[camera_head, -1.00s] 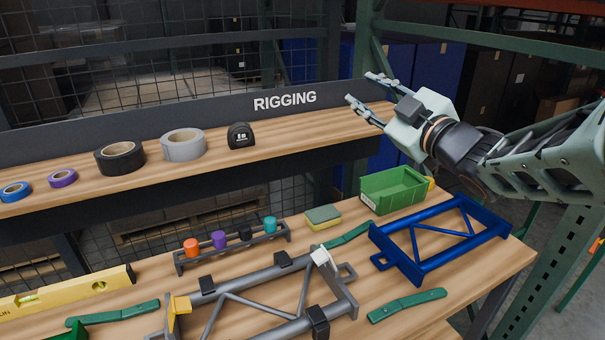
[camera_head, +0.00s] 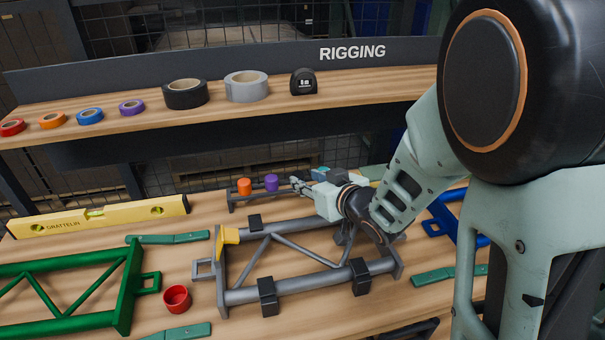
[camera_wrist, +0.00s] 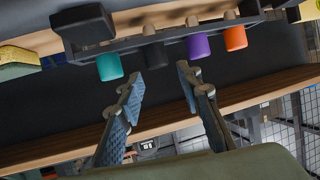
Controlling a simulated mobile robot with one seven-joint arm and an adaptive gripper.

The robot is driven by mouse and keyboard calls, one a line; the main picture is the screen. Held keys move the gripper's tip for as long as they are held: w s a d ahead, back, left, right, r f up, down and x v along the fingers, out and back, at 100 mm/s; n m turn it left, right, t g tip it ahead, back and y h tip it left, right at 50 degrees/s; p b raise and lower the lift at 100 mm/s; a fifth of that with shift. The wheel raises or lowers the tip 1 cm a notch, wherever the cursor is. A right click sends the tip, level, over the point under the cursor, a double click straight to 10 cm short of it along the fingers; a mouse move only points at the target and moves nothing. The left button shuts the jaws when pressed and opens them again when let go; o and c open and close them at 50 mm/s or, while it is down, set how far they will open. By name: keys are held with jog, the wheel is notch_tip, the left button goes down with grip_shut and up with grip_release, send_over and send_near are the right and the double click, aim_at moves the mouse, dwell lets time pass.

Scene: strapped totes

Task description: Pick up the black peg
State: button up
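The black peg (camera_wrist: 154,55) sits in the dark rack (camera_wrist: 215,30), between the teal peg (camera_wrist: 109,67) and the purple peg (camera_wrist: 199,47) in the wrist view. The orange peg (camera_wrist: 235,38) is at that row's end. My gripper (camera_wrist: 158,80) is open and empty, with its fingertips apart and the black peg in line with the gap between them. In the head view my gripper (camera_head: 298,184) is at the rack beside the purple peg (camera_head: 271,182) and hides the black peg. The orange peg (camera_head: 244,186) is left of it. Contact with the black peg cannot be told.
A grey frame (camera_head: 290,291) with black clamps lies in front of the rack, under my arm. The shelf (camera_head: 215,117) with tape rolls runs behind and above.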

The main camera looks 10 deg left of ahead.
aim_at(301, 177)
jog(key=shift+b+x, duration=0.35)
jog(key=shift+x, duration=3.1)
jog(key=shift+d+f, duration=0.2)
grip_shut()
